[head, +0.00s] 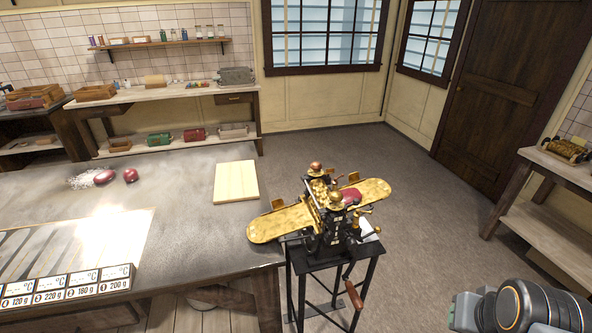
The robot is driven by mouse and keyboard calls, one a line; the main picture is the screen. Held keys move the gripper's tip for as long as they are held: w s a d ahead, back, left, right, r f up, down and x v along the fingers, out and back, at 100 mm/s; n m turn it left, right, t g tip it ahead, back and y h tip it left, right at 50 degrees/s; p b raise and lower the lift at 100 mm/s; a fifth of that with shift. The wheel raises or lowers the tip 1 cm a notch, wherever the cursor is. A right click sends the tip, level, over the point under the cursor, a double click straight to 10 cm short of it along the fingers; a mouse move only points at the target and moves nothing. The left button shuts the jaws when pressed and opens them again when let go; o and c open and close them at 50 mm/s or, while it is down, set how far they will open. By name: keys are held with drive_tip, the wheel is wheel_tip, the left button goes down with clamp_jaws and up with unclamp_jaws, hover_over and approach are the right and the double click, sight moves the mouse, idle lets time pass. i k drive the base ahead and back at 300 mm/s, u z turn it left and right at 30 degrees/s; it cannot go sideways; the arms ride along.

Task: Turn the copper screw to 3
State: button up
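The drop roller (330,222) is a black and brass machine on a dark metal stand, right of the big table. A small copper-coloured knob (316,167) stands on its far top side and looks like the copper screw. A brass-coloured knob (337,199) sits nearer on the top. Any numbers or pointer at the screw are too small to read. Part of my arm (528,306) shows at the bottom right corner, apart from the machine. My gripper's fingers are not in view.
Brass trays (279,223) stick out from both sides of the machine, and a wooden-handled crank (354,295) hangs low in front. The big table (190,205) holds a pale board (236,181). Open floor lies behind and right of the machine, before a side bench (560,172).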

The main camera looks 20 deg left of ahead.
sight(316, 166)
drive_tip(key=u, duration=1.25)
drive_tip(key=i, duration=0.1)
drive_tip(key=u, duration=0.05)
